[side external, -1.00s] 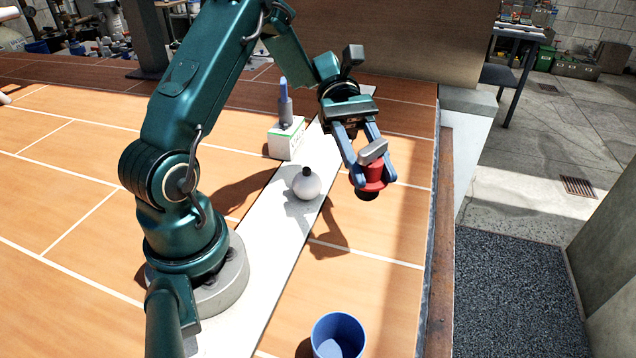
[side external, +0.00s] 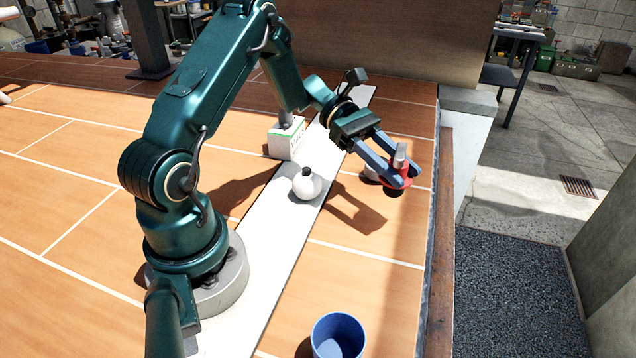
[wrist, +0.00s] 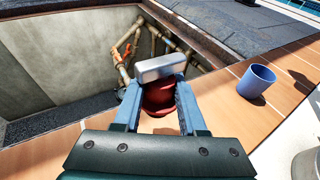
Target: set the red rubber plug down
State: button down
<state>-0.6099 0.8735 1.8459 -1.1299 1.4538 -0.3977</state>
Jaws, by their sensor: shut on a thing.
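The red rubber plug (side external: 402,178) has a grey metal handle block on top and shows near the right edge of the tiled deck in the side view. My gripper (side external: 396,168) is shut on it, one blue finger on each side. In the wrist view the plug (wrist: 158,99) sits between my fingertips (wrist: 157,98), with its grey block (wrist: 160,67) across the top. A dark patch shows just under the plug in the side view; I cannot tell whether it is its base or a shadow. The gap to the deck is unclear.
A white round bottle with a black cap (side external: 306,185) stands on the pale strip. A white box (side external: 286,143) stands behind it. A pale thing (side external: 371,173) is partly hidden behind my fingers. A blue cup (side external: 338,337) stands in front. The pit (wrist: 75,68) with pipes lies beyond the deck edge.

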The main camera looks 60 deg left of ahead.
jog(key=shift+f, duration=3.4)
jog(key=shift+c, duration=2.3)
grip_release()
jog(key=shift+f, duration=0.1)
